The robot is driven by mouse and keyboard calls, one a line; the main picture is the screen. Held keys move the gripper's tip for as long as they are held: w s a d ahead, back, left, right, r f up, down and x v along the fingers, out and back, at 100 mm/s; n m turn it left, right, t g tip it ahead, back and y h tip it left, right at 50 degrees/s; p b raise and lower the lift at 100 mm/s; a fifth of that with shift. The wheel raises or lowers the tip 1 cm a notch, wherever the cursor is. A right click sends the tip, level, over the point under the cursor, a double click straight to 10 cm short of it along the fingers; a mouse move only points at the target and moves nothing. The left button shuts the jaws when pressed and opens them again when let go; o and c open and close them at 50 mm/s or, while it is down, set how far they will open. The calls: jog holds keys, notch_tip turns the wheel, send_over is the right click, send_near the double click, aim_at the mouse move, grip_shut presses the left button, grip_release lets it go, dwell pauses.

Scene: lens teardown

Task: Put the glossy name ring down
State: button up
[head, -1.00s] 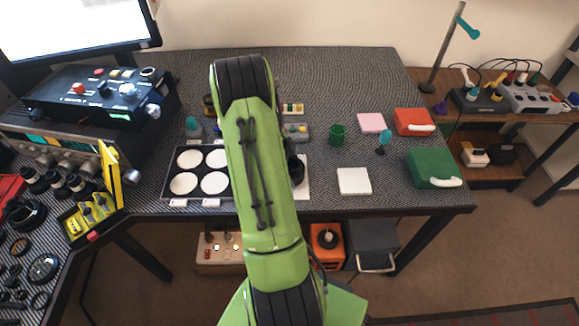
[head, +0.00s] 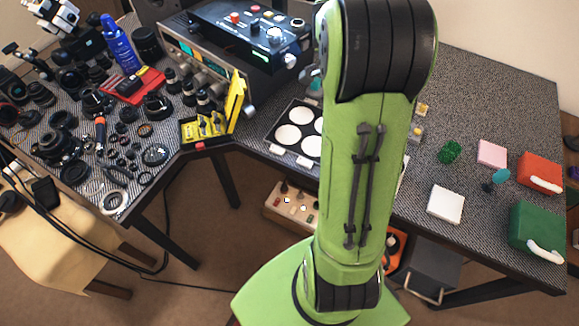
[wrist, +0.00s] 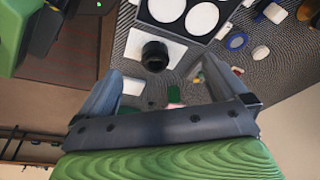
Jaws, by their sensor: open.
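My gripper (wrist: 162,75) is open in the wrist view, with nothing seen between its fingers. Beyond the fingertips a black, round, lens-like part (wrist: 155,58) stands on a white square mat (wrist: 133,43). The glossy name ring cannot be singled out with certainty. A blue ring-shaped thing (wrist: 236,41) lies on the textured bench top to the right of the mat in the wrist view. In the head view my arm hides my gripper and most of the bench's middle.
A black tray with white discs (head: 280,123) lies left of my arm. A white pad (head: 445,204), a green box (head: 535,232) and a red box (head: 540,172) lie to the right. Lens parts crowd the left bench, beside a yellow holder (head: 205,126).

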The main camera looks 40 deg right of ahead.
jog(key=a+r+n+t, duration=0.2)
jog(key=a+r+n, duration=0.15)
jog(key=a, duration=0.25)
jog(key=a+r+n+t, duration=0.1)
jog(key=a+r+n, duration=0.2)
jog(key=a+n, duration=0.25)
jog(key=s+a+r+n+t+y, duration=0.1)
jog(key=s+a+n+t, duration=0.1)
jog(key=s+a+n, duration=0.2)
jog(key=s+a+n+t+y, duration=0.1)
jog(key=s+a+n, duration=0.4)
jog(key=a+n, duration=0.5)
jog(key=shift+s+a+r+n+t+y, duration=0.3)
jog(key=shift+r+n+t, duration=0.1)
jog(key=shift+n+t, duration=0.15)
